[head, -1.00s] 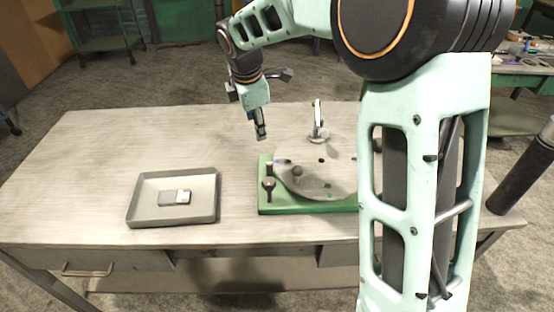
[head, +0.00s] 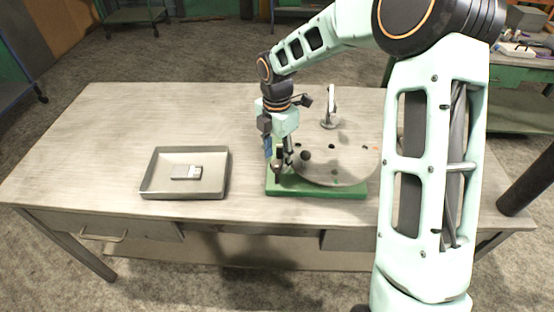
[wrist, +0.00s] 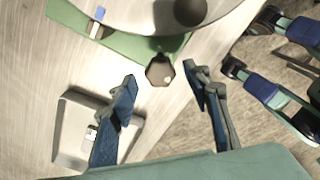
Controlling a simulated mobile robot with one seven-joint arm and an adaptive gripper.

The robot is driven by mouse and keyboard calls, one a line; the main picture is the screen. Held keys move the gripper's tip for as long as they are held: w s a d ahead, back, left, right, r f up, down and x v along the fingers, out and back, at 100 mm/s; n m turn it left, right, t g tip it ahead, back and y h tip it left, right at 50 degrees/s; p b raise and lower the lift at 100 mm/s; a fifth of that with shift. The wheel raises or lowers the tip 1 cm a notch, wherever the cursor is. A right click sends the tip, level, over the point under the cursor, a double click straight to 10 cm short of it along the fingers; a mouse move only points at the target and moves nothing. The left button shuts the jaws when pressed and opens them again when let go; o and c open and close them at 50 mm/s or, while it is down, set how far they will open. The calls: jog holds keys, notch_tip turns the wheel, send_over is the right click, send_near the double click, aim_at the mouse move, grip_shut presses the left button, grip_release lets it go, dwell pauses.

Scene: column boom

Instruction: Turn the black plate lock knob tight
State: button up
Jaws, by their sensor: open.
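A black knob (head: 277,167) stands at the near left end of a green base (head: 318,190). A round grey plate (head: 345,160) lies on the base. My gripper (head: 279,157) is open and points down over the knob. In the wrist view the knob (wrist: 160,69) shows faceted and dark, between the two spread fingertips and with a gap on each side. I cannot tell how far the tips are above it. The knob's lower part is hidden. A second dark round knob (wrist: 188,11) sits on the plate in the wrist view.
A grey tray (head: 153,193) with a small grey and white block (head: 187,172) stands left of the base. A small metal upright (head: 329,108) stands at the plate's far side. The table's (head: 110,140) far left is clear.

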jog(key=shift+f, duration=0.9)
jog(key=shift+c, duration=0.3)
jog(key=c, duration=1.1)
